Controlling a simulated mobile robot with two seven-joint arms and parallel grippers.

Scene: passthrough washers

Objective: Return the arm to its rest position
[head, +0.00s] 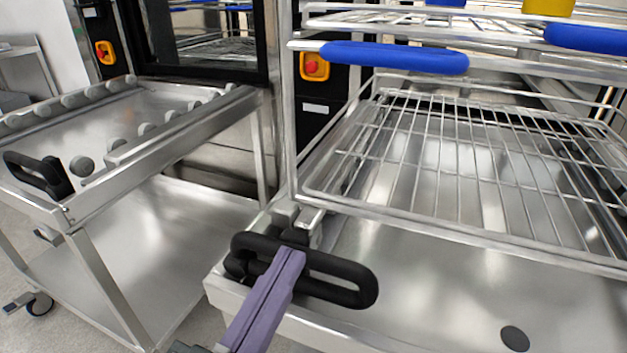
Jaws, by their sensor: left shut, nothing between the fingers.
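My left gripper (288,256) comes in from the bottom, with its purple fingers shut together and nothing between them. The fingers overlap the black loop handle (345,283) on the front corner of the right steel cart in the picture. I cannot tell whether they touch it. The arm behind the fingers is mostly below the picture edge. My right gripper is not in view.
A wire rack (450,160) lies over the right steel cart (420,270), below a blue-handled rack (395,57). A roller-edged trolley (130,115) stands at left, before a dark machine door. An orange-red switch (315,67) sits behind.

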